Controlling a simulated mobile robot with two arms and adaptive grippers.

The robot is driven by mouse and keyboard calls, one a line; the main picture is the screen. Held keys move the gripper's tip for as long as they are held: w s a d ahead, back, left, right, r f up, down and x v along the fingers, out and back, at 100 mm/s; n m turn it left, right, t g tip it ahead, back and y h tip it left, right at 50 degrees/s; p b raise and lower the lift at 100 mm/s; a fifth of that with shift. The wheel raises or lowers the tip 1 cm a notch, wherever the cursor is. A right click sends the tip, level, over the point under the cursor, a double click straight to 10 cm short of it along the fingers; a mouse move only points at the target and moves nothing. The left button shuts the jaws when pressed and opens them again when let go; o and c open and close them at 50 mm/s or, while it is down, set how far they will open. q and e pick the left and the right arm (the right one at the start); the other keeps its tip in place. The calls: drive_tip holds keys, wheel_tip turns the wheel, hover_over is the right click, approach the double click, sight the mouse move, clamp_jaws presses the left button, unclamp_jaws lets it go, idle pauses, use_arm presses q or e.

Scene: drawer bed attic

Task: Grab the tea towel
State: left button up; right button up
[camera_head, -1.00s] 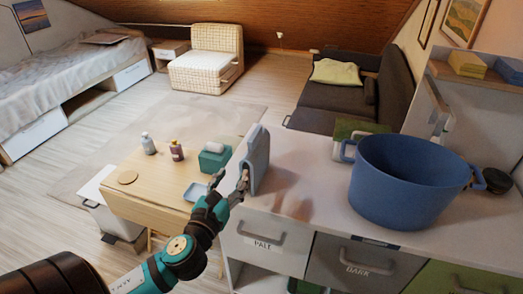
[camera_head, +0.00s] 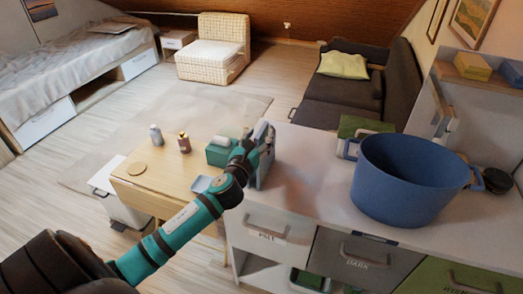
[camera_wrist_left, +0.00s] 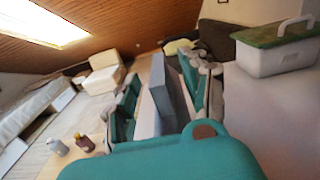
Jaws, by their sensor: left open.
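The tea towel (camera_head: 263,172) is a blue-grey folded cloth standing upright at the left end of the white counter. My left gripper (camera_head: 256,150) is at its upper part and hides some of it. In the left wrist view the towel (camera_wrist_left: 172,95) stands between the two fingers of my left gripper (camera_wrist_left: 163,100), which are apart. I cannot tell whether either finger touches the cloth. My right gripper is not in view.
A large blue pot (camera_head: 408,180) stands on the counter (camera_head: 310,190) to the right. Behind it is a green-lidded box (camera_wrist_left: 275,58). A wooden table (camera_head: 160,190) with two bottles and a teal tissue box (camera_head: 218,153) is left of the counter. The counter's middle is clear.

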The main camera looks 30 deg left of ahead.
use_arm(q)
drive_tip(key=x, duration=0.2)
drive_tip(key=shift+w, duration=0.3)
clamp_jaws()
